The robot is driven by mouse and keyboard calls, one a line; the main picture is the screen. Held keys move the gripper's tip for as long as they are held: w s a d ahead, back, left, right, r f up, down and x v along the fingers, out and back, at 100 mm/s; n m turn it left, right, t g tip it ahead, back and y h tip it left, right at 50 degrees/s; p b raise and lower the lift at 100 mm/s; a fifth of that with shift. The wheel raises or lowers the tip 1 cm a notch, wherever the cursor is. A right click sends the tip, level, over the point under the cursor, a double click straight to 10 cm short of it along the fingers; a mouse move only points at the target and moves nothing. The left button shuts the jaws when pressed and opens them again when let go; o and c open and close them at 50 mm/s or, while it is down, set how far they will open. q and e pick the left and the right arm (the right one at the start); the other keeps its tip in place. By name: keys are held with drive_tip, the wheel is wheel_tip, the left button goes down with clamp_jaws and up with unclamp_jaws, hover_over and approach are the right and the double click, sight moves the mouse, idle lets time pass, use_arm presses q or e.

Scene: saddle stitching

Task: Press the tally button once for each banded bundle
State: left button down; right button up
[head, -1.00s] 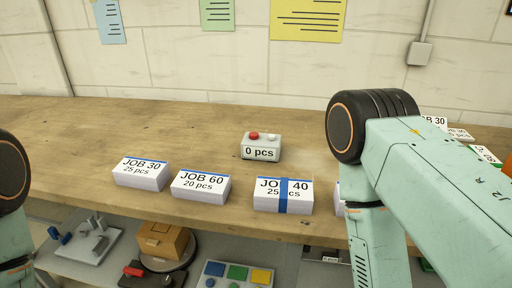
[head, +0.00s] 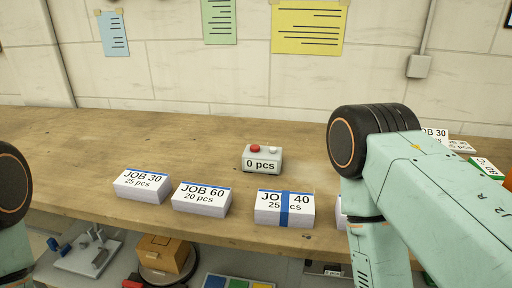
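The tally counter (head: 262,164) stands on the bench in the middle of the head view. It has a red button (head: 255,148) and a white button (head: 273,150) on top and reads "0 pcs". In front of it lie three paper bundles. JOB 30 (head: 142,187) and JOB 60 (head: 201,200) show no band around them. JOB 40 (head: 271,216) has a blue band (head: 284,209) around it. Part of another bundle (head: 341,213) shows beside my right arm, which hides most of it. Both my arms show at the sides, but neither gripper is in view.
More stacks, one marked JOB 30 (head: 435,134), lie at the right behind my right arm. A lower shelf holds a cardboard box (head: 165,254) and a coloured tray (head: 237,282).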

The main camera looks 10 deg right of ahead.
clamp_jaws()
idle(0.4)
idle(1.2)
